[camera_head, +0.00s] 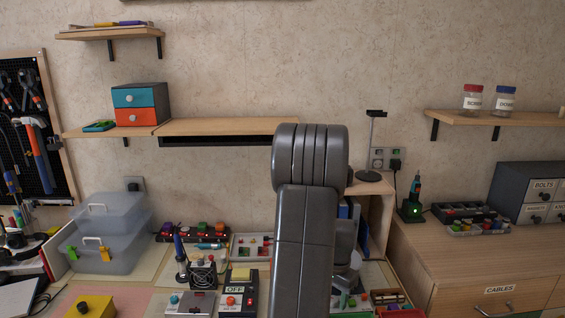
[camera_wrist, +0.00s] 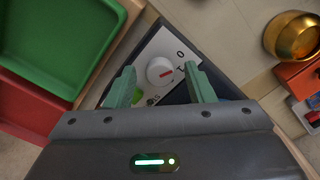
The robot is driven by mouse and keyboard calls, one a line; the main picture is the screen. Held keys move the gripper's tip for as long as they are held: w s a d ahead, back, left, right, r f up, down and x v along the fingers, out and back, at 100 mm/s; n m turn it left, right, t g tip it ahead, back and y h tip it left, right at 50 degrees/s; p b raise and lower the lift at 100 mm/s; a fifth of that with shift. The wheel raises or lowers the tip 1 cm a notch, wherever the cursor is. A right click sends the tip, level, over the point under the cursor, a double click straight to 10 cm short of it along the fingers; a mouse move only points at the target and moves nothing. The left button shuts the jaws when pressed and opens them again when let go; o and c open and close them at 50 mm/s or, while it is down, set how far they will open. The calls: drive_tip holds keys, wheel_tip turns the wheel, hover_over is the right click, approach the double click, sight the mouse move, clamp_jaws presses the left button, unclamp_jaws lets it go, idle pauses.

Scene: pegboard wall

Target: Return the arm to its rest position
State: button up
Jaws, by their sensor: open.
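My gripper (camera_wrist: 160,90) is open in the wrist view, with its two green fingers apart and no object held between them. A green part (camera_wrist: 143,102) shows beside the left finger. I cannot tell whether the fingers touch the panel. In the head view my dark grey arm (camera_head: 305,230) rises in front of the workbench and hides part of it; my gripper is not visible there.
In the wrist view a green tray (camera_wrist: 60,35) and red tray (camera_wrist: 25,105) lie left, and a brass bowl (camera_wrist: 292,38) lies right. The head view shows a cluttered bench with clear bins (camera_head: 105,245), a fan (camera_head: 203,275), a shelf (camera_head: 225,126) and a wooden cabinet (camera_head: 480,265).

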drive_tip(key=shift+m+p, duration=0.35)
drive_tip(key=shift+m, duration=1.85)
drive_tip(key=shift+r, duration=0.15)
